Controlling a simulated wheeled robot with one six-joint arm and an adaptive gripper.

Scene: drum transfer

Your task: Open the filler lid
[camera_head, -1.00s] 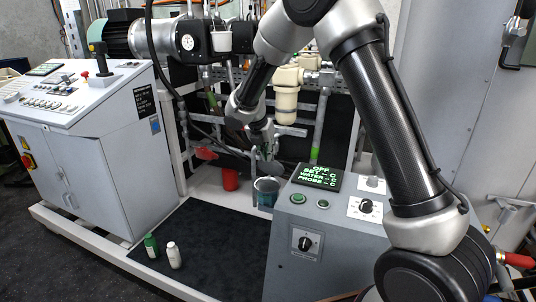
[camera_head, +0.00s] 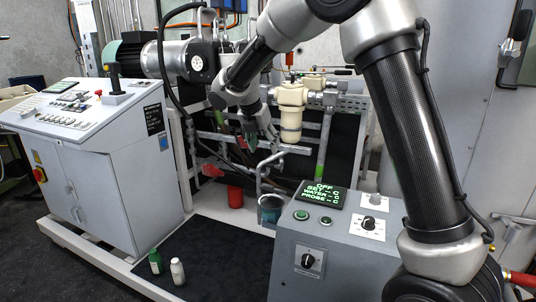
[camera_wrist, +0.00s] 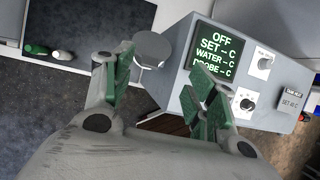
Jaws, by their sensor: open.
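My gripper (camera_head: 263,146) hangs fingers-down in front of the pipework, above a dark teal vessel (camera_head: 270,215) left of the grey control box. In the wrist view, my gripper (camera_wrist: 158,98) is open, with green-padded fingers (camera_wrist: 119,78) spread and nothing between them. A grey round disc (camera_wrist: 152,48) lies beyond the fingers, beside the control box. I cannot tell for sure whether this disc is the filler lid. No other lid can be clearly made out.
The control box (camera_head: 330,258) with a lit screen (camera_head: 319,193) stands right of the vessel. A red cup (camera_head: 235,196) stands behind. A green bottle (camera_head: 155,262) and a white bottle (camera_head: 178,271) stand on the dark mat (camera_head: 215,262). A large console (camera_head: 110,150) is at left.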

